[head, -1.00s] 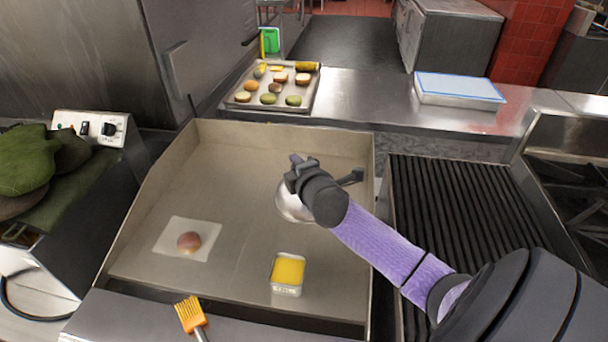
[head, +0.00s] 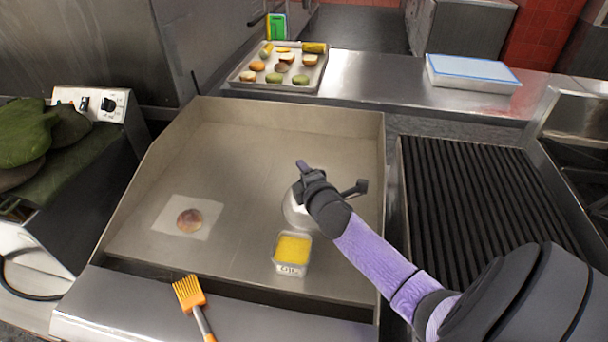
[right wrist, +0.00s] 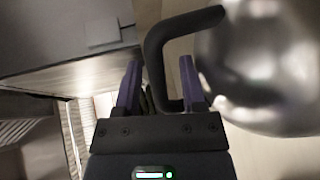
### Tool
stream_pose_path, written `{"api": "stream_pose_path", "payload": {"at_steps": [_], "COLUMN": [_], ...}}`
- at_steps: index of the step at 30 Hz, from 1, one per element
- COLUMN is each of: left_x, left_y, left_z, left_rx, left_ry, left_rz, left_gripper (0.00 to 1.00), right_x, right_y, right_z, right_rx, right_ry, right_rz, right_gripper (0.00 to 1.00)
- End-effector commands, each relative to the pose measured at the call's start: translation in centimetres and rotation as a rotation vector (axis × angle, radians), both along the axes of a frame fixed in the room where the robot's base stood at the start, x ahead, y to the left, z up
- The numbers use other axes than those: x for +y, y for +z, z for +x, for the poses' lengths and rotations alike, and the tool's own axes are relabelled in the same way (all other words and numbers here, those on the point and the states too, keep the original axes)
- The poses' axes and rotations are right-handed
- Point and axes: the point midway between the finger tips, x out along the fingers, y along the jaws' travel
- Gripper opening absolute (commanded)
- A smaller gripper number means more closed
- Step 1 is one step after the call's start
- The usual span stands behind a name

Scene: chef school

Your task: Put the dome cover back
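The dome cover (head: 297,212) is a shiny silver dome, partly hidden behind my right wrist in the head view. It is over the right part of the griddle; I cannot tell its height above the surface. In the right wrist view the dome (right wrist: 265,75) fills the right side. Its black bent handle (right wrist: 155,55) passes between the purple fingers of my right gripper (right wrist: 160,85). The right gripper also shows in the head view (head: 305,170), and it holds the cover by this handle. A round patty-like piece (head: 189,220) lies on a paper square (head: 170,222) at left. My left gripper is out of view.
A tub of yellow contents (head: 293,252) stands just below the dome in the picture. An orange brush (head: 190,295) lies on the front ledge. Raised walls (head: 290,115) edge the griddle. A ribbed grill (head: 470,210) is at right, and a food tray (head: 245,80) behind.

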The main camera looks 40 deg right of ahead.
Motion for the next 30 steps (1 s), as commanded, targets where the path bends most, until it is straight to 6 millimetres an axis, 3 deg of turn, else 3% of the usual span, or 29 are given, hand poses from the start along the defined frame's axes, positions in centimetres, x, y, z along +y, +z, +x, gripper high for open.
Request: {"api": "stream_pose_path", "payload": {"at_steps": [8,11,21,25,30], "left_x": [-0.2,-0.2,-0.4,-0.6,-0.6], "left_y": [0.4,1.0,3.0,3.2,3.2], "left_z": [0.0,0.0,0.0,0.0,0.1], "left_rx": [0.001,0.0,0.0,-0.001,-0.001], "left_ry": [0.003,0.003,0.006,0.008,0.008], "left_rz": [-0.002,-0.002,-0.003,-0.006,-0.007], "left_gripper": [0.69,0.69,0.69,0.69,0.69], "right_x": [0.1,0.6,3.2,3.9,4.1], "right_y": [0.5,0.8,2.7,2.9,3.1], "right_z": [-0.1,-1.5,-8.6,-10.3,-11.0], "right_rx": [0.0,0.001,0.001,0.001,0.0], "right_ry": [0.001,0.002,-0.002,-0.001,-0.002], "right_rz": [0.0,0.002,0.002,0.001,0.0], "right_gripper": [0.53,0.53,0.53,0.53,0.53]}}
